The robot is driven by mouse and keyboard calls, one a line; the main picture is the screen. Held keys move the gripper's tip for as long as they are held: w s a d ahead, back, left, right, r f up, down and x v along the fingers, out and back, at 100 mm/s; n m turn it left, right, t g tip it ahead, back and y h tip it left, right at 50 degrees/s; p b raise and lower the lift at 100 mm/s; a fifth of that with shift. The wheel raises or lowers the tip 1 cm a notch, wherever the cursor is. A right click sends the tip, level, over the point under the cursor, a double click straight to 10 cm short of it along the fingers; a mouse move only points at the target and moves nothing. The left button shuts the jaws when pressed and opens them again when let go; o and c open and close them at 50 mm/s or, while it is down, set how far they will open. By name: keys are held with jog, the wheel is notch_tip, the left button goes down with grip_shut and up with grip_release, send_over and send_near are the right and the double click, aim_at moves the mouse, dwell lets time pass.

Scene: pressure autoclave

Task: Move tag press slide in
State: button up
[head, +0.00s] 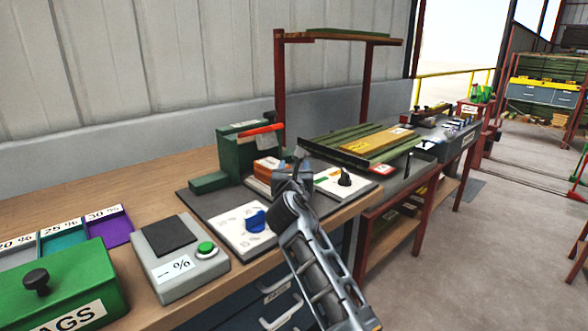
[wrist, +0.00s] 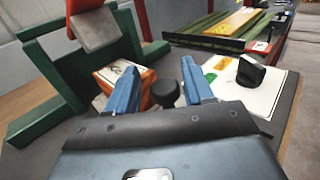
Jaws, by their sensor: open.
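The tag press is a green frame (head: 240,147) with a red-orange lever (head: 260,130) on the workbench. Its green frame also stands at the left of the wrist view (wrist: 72,93), with a grey press plate (wrist: 95,28) raised above the bed. An orange block (wrist: 142,75) with a white printed top sits in front of the frame; I take it to be the slide. A black knob (wrist: 166,93) shows just in front of the block. My gripper (wrist: 162,80) is open, its blue fingers on either side of the knob. Whether they touch it is unclear.
A white panel with a blue dial (head: 254,221) and a white board with a black knob (head: 344,178) flank my arm. A grey box with a green button (head: 205,248), a green tags box (head: 65,290) and coloured trays (head: 70,235) stand left.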

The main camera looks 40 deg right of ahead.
jog(key=v, duration=0.7)
jog(key=shift+s+a+p, duration=0.25)
jog(key=shift+p, duration=0.05)
